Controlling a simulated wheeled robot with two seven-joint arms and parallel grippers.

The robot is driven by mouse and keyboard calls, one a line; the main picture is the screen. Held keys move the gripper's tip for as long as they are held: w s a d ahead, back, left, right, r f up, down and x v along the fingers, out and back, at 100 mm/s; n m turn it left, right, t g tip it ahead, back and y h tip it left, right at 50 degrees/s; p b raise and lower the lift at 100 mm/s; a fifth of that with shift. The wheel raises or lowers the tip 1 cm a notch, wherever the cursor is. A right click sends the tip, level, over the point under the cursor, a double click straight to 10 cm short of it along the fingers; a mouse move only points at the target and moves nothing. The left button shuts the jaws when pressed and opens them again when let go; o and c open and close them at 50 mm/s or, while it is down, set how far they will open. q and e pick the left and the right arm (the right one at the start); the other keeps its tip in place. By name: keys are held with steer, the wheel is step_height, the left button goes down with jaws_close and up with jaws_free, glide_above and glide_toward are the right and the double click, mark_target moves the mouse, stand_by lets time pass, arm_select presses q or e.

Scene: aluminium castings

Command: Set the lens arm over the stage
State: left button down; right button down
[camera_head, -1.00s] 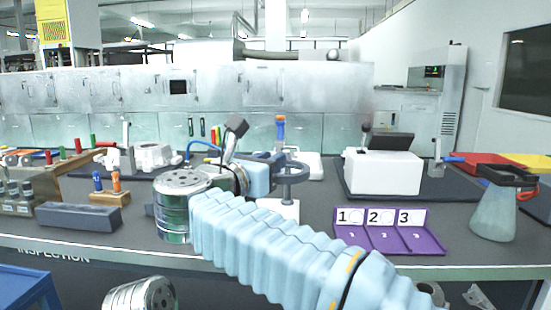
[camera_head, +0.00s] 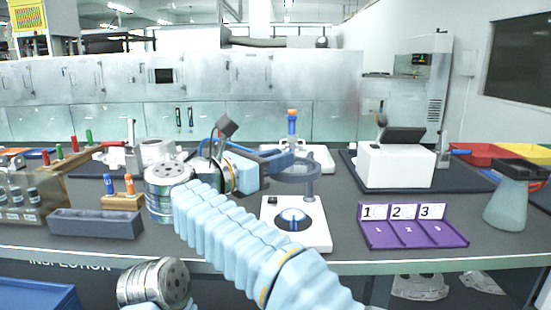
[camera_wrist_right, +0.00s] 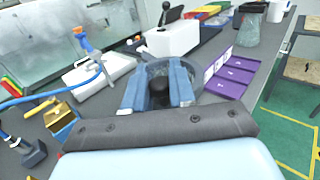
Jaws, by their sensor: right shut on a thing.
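The lens arm, a grey ring (camera_head: 299,179), stands raised on a short post (camera_head: 310,188) at the back of a white base. My right gripper (camera_head: 287,160) reaches in from the left and is shut on the lens arm at the ring. In the right wrist view its blue fingers (camera_wrist_right: 158,92) flank a dark part, with the ring (camera_wrist_right: 165,66) around them. My left gripper is out of view.
A purple numbered tray (camera_head: 411,235) lies right of the base, with a white instrument (camera_head: 395,167) behind it. A grey block (camera_head: 95,223) and a wooden holder (camera_head: 122,202) sit on the left.

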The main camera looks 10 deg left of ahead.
steer(key=shift+r, duration=0.4)
steer(key=c, duration=1.1)
jaws_free()
steer(key=shift+f, duration=0.1)
steer(key=shift+o, duration=0.2)
steer(key=shift+f, duration=0.1)
steer(key=shift+a, duration=0.1)
steer(key=v, duration=1.3)
steer(key=shift+s, duration=0.35)
steer(key=shift+w, duration=0.1)
